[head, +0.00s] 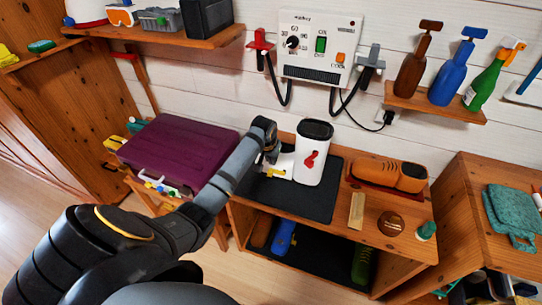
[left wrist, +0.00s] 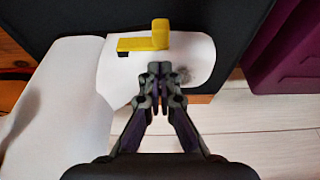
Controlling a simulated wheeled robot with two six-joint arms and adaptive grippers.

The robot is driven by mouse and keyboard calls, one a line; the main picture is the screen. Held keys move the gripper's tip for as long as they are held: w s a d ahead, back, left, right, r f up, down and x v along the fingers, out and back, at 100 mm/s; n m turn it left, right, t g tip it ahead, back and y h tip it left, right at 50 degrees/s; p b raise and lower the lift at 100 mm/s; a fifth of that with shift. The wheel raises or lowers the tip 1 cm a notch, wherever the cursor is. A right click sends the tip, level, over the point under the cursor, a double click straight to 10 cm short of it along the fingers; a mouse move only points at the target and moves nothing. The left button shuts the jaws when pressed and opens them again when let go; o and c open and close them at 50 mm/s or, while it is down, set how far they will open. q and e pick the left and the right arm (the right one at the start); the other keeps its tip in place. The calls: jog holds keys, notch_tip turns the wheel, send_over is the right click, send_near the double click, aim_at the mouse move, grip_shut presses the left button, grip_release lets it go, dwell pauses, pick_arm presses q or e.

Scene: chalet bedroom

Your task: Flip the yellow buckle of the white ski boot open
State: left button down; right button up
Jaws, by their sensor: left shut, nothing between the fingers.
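The white ski boot (head: 311,140) stands on a dark mat on the wooden bench, its toe pointing left. Its cuff has a dark open top and a red mark on the side. The yellow buckle (head: 277,174) is low on the foot part. In the left wrist view the buckle (left wrist: 140,43) is a flat bar with a thicker block at its right end, over the white boot (left wrist: 88,75). My left gripper (head: 270,158) is over the toe part, its closed fingertips (left wrist: 160,70) just below the block, seemingly apart from it. My right gripper is out of view.
A purple case (head: 178,150) stands left of the bench, near my left arm. An orange-brown shoe (head: 390,175), a wooden block (head: 356,211) and a round brown tin (head: 391,223) lie right of the dark mat (head: 290,197). A wall heater unit (head: 318,48) hangs behind.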

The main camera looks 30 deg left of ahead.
pick_arm(q)
jog(key=shift+x, duration=1.55)
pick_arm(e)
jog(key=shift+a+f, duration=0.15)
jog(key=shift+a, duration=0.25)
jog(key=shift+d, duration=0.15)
